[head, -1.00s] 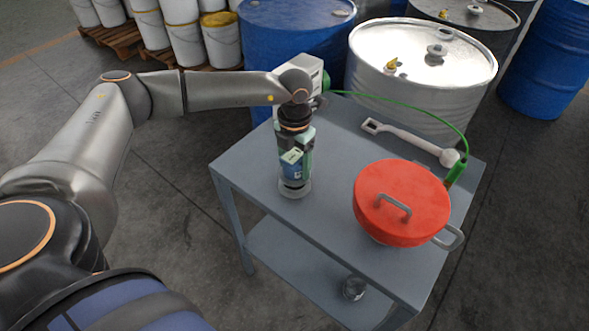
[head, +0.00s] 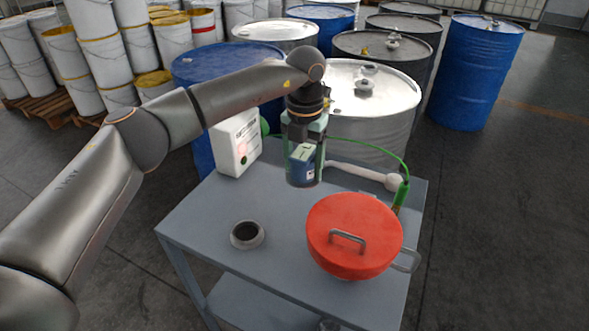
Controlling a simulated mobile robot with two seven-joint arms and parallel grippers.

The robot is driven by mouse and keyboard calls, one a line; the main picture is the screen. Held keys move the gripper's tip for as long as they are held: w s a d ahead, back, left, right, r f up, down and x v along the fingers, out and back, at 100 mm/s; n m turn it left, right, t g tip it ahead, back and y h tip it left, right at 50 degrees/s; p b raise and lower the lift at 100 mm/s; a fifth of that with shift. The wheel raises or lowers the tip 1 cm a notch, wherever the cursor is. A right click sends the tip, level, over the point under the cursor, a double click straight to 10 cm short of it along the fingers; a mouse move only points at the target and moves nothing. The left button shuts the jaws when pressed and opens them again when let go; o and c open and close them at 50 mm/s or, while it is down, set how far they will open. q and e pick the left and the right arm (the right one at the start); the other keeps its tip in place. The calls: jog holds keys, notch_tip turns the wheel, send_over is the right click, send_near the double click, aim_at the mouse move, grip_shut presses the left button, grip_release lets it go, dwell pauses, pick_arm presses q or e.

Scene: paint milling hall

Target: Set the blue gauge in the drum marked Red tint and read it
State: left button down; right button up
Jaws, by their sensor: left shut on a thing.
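The fingers hide part of the gauge. A round grey holder (head: 247,235) with a dark empty opening stands on the table at front left. Behind the table is a pale metal drum (head: 385,95) with bungs on top. I can read no Red tint marking on any drum. My right gripper is out of view.
A white box (head: 236,142) stands at the table's back left; its green cable (head: 375,147) runs to a green clamp (head: 402,193). A grey long-handled tool (head: 365,175) lies behind the pot. Blue drums (head: 468,75) and dark drums stand close behind.

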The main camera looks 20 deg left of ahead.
pick_arm(q)
notch_tip(320, 180, up, 10)
jog(key=p, duration=0.7)
jog(key=shift+f, duration=0.1)
dwell(0.3)
